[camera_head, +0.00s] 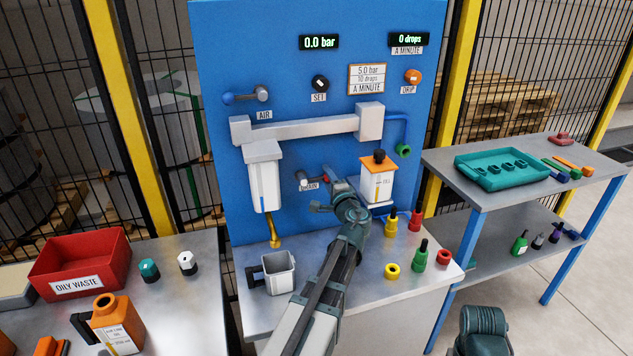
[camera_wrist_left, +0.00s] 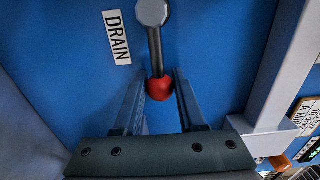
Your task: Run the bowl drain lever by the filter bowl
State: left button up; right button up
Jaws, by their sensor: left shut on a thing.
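The drain lever has a red ball knob (camera_wrist_left: 159,88) on a grey arm, next to the DRAIN label (camera_wrist_left: 117,37) in the left wrist view. My left gripper (camera_wrist_left: 158,92) has its two fingers on either side of the knob and is shut on it. In the head view my left gripper (camera_head: 333,184) is at the blue panel beside the lever's pivot (camera_head: 303,178), and my arm hides part of the lever. My right gripper is not in view.
A grey cup (camera_head: 279,272) stands on the bench below the spout. The white and orange oil unit (camera_head: 377,179) is close to the right of my gripper. Green, yellow and red fittings (camera_head: 419,254) stand on the bench. The pressure display (camera_head: 318,42) reads 0.0 bar.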

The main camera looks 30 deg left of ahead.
aim_at(313, 157)
pick_arm(q)
jog(key=shift+s+a+r+p, duration=0.2)
jog(key=shift+s+r+p, duration=0.05)
jog(key=shift+r+p, duration=0.35)
jog(key=shift+s+a+r+p, duration=0.2)
jog(key=shift+r+p, duration=0.35)
jog(key=shift+s+a+r+p, duration=0.2)
jog(key=shift+s+r+p, duration=0.05)
jog(key=shift+r+p, duration=0.35)
jog(key=shift+o, duration=0.8)
jog(key=shift+s+a+r+p, duration=0.25)
jog(key=shift+s+r+p, duration=0.05)
jog(key=shift+r+p, duration=0.3)
jog(key=shift+s+a+r+p, duration=0.2)
jog(key=shift+s+r+p, duration=0.05)
jog(key=shift+r+p, duration=0.3)
jog(key=shift+d+f, duration=0.1)
jog(key=shift+f, duration=0.05)
dwell(0.4)
